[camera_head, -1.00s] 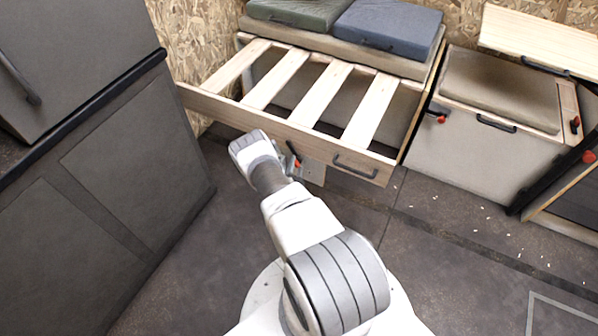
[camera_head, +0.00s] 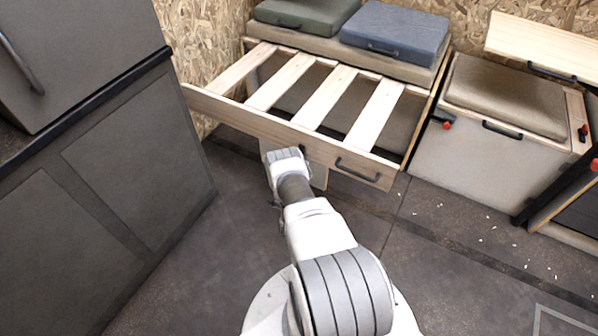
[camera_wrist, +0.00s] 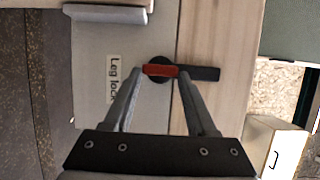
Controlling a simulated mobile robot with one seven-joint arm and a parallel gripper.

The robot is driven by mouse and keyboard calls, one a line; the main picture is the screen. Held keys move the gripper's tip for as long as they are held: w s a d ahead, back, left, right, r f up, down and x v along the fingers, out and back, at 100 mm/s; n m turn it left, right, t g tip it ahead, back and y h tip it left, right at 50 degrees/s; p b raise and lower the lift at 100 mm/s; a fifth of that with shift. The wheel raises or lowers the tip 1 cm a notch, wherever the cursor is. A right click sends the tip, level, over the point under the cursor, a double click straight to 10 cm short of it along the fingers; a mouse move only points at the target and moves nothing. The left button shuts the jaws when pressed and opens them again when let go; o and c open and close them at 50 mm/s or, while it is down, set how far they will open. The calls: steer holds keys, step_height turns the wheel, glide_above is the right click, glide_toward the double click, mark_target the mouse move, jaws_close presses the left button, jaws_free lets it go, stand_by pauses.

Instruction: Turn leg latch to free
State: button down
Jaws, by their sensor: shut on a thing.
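The leg latch (camera_wrist: 160,71) shows in the wrist view as a red grip on a round dark pivot, with a black bar reaching right from it onto the pale wood. It sits beside a label reading "Leg lock" (camera_wrist: 113,79) on a grey panel. My gripper (camera_wrist: 159,72) has its two fingers closed in on the red grip from either side. In the head view my arm's end (camera_head: 285,158) is at the front rail of the slatted pull-out frame (camera_head: 232,109) and hides the latch.
A black handle (camera_head: 357,171) is on the frame's front rail, right of my arm. A dark cabinet (camera_head: 110,190) stands close on the left. A cushioned box (camera_head: 470,160) stands to the right. The floor between is mostly clear, with small white bits at right.

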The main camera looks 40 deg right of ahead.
stand_by(0.3)
steer(key=shift+c, duration=1)
jaws_free()
steer(key=shift+s+a, duration=0.1)
steer(key=shift+a, duration=0.05)
